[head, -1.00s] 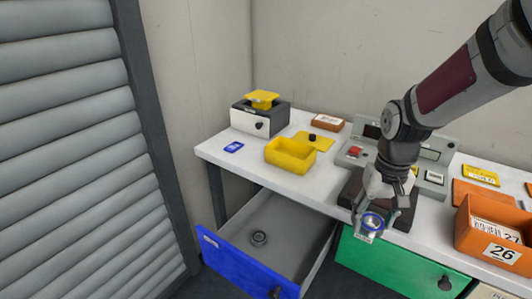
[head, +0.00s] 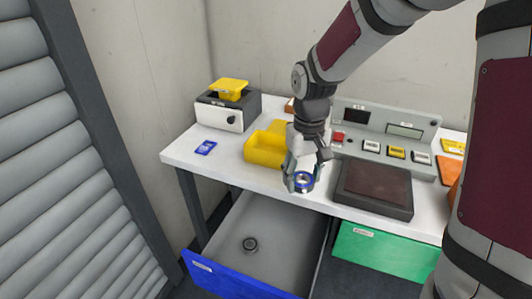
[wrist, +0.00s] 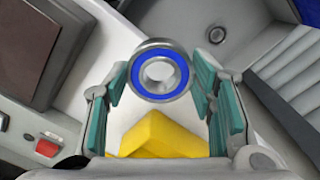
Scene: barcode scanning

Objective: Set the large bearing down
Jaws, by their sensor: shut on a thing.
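The large bearing (head: 303,181) is a metal ring with a blue inner band. It also shows at the fingertips in the wrist view (wrist: 160,73). My gripper (head: 302,178) is shut on it, with teal finger pads on both sides of the ring. A smaller dark ring (head: 250,245) lies in the open blue-fronted drawer (head: 240,275).
A yellow bin (head: 263,150) stands just left of my gripper. A dark pad in a frame (head: 375,188) lies to the right, before a grey control panel (head: 380,140). A green drawer (head: 385,250) is shut.

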